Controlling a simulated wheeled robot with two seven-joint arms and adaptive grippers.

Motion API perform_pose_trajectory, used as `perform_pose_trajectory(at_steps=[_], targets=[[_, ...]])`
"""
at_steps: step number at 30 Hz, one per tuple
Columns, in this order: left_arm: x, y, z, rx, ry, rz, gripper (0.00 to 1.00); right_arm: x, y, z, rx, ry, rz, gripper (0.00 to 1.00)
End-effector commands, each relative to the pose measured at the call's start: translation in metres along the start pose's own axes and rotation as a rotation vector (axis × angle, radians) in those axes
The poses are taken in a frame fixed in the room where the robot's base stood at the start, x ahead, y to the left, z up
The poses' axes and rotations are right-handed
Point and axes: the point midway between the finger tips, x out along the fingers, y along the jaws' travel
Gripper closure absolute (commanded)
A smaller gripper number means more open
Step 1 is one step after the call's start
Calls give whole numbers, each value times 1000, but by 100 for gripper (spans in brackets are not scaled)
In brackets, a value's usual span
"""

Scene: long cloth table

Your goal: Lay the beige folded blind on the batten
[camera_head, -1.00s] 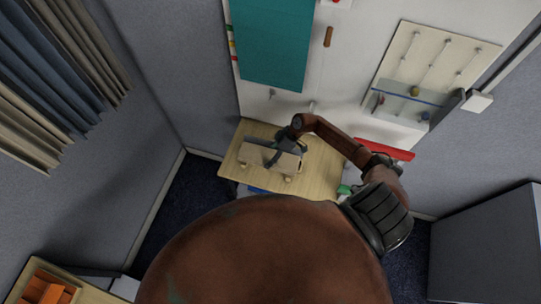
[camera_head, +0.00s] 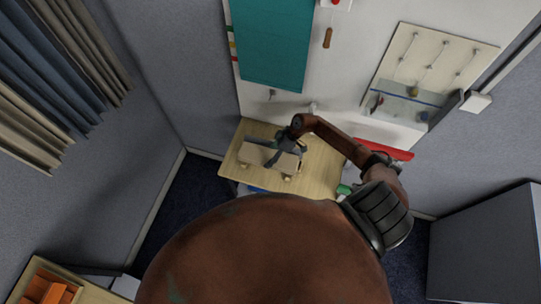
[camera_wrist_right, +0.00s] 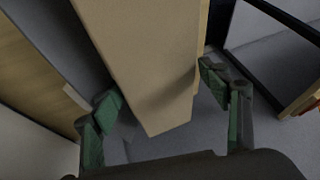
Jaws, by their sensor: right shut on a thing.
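The beige folded blind (camera_head: 254,154) is a long flat-sided bundle above the wooden table in the head view. My right gripper (camera_head: 284,153) reaches over its right part and is shut on it. In the right wrist view the blind (camera_wrist_right: 150,60) runs between the green-padded fingers of the gripper (camera_wrist_right: 160,98). A grey bar (camera_head: 258,140) shows just behind the blind in the head view; I cannot tell if it is the batten. Contact beneath the blind is hidden. My left gripper is not in view.
The wooden table (camera_head: 318,178) has bare top on its right side. Small round wooden pieces (camera_head: 288,178) show at the blind's front edge. A white wall panel with a teal sheet (camera_head: 271,45) stands behind. A red bar (camera_head: 393,154) lies right of the table.

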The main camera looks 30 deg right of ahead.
Motion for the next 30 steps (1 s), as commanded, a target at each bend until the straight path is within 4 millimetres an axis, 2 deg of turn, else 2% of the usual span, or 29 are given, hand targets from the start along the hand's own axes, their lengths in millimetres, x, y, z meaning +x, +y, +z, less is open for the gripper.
perform_pose_trajectory(at_steps=[22, 23, 30], targets=[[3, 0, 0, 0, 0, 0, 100, 8, 2, 4, 1, 0, -1, 61], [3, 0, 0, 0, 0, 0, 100, 8, 2, 4, 0, 0, 0, 30], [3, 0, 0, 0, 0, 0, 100, 7, 2, 4, 1, -1, 0, 13]])
